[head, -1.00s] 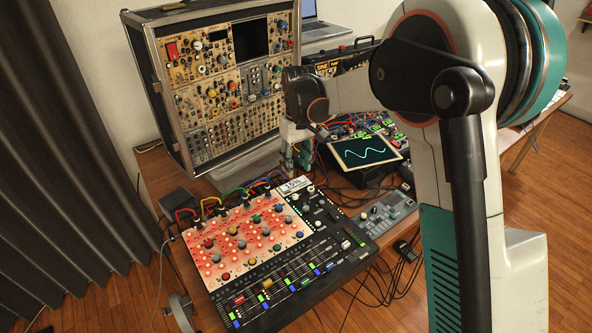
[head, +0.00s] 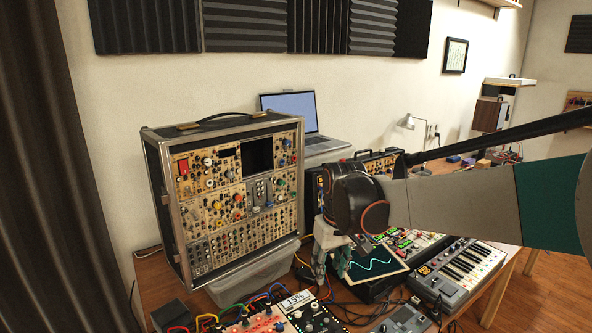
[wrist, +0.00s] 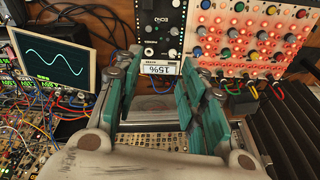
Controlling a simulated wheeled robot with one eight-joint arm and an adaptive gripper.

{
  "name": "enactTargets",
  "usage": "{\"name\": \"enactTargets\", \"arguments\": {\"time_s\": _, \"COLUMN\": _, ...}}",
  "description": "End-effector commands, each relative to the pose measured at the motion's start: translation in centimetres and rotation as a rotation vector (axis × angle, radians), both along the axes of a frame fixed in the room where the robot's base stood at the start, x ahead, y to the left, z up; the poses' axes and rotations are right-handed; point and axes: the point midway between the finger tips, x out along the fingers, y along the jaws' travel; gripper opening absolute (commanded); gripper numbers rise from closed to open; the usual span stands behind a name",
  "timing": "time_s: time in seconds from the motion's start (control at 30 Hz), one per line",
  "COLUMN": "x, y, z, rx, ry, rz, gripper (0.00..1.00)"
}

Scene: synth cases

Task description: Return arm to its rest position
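My gripper (head: 332,262) hangs in front of the scope screen in the head view, with its teal-lined fingers pointing down. My arm reaches it from the right. In the wrist view my gripper (wrist: 166,80) is open, its two fingers apart with nothing held between them. Beyond the fingers lie a small display reading 15% (wrist: 167,68) and the panel with red-lit knobs (wrist: 250,35). The scope screen (wrist: 52,55) with a sine wave is at left there; it shows partly behind the gripper in the head view (head: 378,262).
A tall modular synth case (head: 236,200) stands on a clear plastic bin (head: 252,277), left of my gripper. A laptop (head: 291,113) is behind it. A small keyboard synth (head: 466,268) lies to the right. Cables cross the table. The knob panel (head: 262,324) is cut off at the bottom.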

Motion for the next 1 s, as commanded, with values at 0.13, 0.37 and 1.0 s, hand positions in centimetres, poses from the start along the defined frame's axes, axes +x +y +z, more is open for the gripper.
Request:
{"name": "enactTargets", "arguments": {"time_s": 0.13, "x": -3.7, "y": -2.5, "z": 2.4, "rx": 0.013, "ry": -0.062, "rz": -0.056, "gripper": 0.38}}
{"name": "enactTargets", "arguments": {"time_s": 0.37, "x": -9.3, "y": -5.7, "z": 4.5, "rx": 0.035, "ry": -0.159, "rz": -0.142, "gripper": 0.38}}
{"name": "enactTargets", "arguments": {"time_s": 1.0, "x": -23.0, "y": -11.7, "z": 2.6, "rx": 0.087, "ry": -0.411, "rz": -0.35, "gripper": 0.38}}
